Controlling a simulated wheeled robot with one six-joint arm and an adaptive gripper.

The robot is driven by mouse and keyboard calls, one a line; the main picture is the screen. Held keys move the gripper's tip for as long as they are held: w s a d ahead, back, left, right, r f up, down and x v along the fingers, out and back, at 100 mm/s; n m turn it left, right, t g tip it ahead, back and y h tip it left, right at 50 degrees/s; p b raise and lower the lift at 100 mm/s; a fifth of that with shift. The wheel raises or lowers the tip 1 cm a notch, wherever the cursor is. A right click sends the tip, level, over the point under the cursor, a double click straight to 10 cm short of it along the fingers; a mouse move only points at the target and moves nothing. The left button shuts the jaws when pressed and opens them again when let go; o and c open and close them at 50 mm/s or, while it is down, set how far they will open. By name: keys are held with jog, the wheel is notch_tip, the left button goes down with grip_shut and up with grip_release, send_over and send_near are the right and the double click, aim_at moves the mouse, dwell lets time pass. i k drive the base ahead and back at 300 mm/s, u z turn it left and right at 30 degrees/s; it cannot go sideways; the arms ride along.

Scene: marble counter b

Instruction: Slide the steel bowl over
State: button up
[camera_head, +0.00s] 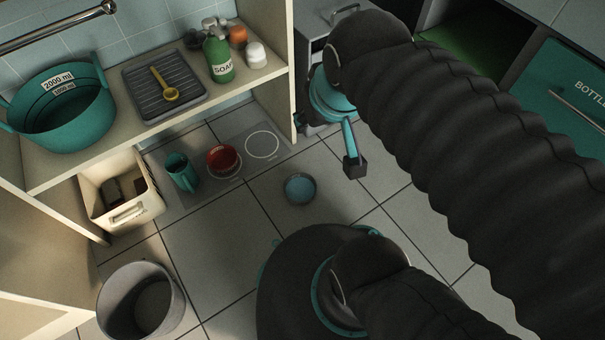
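A small round bowl (300,188) with a grey metallic rim and a pale blue inside sits upright on the grey tiles near the middle of the view. It looks like the steel bowl. My gripper (354,168) hangs to the right of the bowl and a little higher in the picture, apart from it. Only a teal finger part and a dark block-like tip show, so I cannot tell whether it is open. Nothing is visible in it. A grey mat (238,133) with a white ring (262,145) lies up and left of the bowl.
A red bowl (223,160) and a teal mug (181,172) stand on the mat. A white bin (123,190) and a grey bucket (141,303) stand at the left. A shelf holds a teal tub (62,110) and soap bottle (218,58). Tiles around the bowl are clear.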

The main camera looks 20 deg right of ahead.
aim_at(300, 188)
jog(key=z, duration=1.75)
jog(key=k, duration=0.8)
jog(key=z, duration=0.05)
